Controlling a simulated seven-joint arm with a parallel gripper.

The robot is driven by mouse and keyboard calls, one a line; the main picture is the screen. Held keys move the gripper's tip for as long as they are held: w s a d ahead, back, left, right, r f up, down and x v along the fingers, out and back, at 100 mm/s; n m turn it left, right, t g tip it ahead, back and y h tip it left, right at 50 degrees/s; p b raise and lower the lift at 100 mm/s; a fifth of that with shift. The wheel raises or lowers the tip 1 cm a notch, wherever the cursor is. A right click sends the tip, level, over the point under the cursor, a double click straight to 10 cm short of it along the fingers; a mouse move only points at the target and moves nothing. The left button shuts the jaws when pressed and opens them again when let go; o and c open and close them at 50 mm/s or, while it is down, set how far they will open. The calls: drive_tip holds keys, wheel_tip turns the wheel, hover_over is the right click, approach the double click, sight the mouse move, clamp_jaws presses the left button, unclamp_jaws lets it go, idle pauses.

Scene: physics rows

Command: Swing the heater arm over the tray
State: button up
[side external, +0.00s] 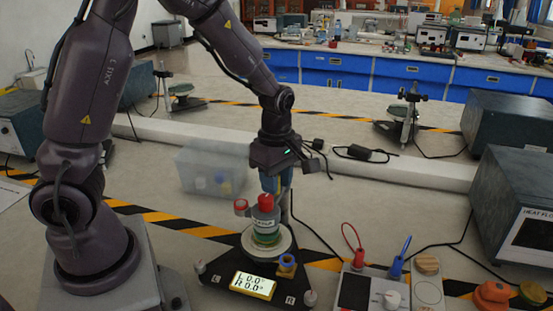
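My gripper (273,186) points down from the arm's end, with its blue fingertips just above or at a red cap (265,202). I cannot tell whether it touches the cap or how wide the fingers are. The cap tops a grey labelled cylinder (264,216) with a green part (265,237) below it. These stand over a pale round tray (284,252) on a black triangular base (232,262). A second red-topped piece (240,206) sits just left of the cylinder. Which piece is the heater arm is not clear.
A yellow-framed display (253,286) and a blue-topped post (287,262) sit on the base's front. A clear bin (210,170) stands behind left. A box with red and blue leads (368,287) is right; a dark heat-flow unit (518,215) stands farther right.

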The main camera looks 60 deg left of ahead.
wheel_tip(320, 180, up, 12)
drive_tip(key=shift+r, duration=0.15)
idle(0.6)
drive_tip(key=s+d+r+m+t, duration=0.2)
drive_tip(key=s+m, duration=0.5)
drive_tip(key=m, duration=0.4)
drive_tip(key=s+d+r+m+t, duration=0.3)
drive_tip(key=s+m, duration=0.4)
drive_tip(key=m, duration=0.3)
drive_tip(key=shift+s+d+r+m+t, duration=0.15)
drive_tip(key=shift+m+t, duration=0.15)
drive_tip(key=shift+m, duration=0.1)
idle(0.5)
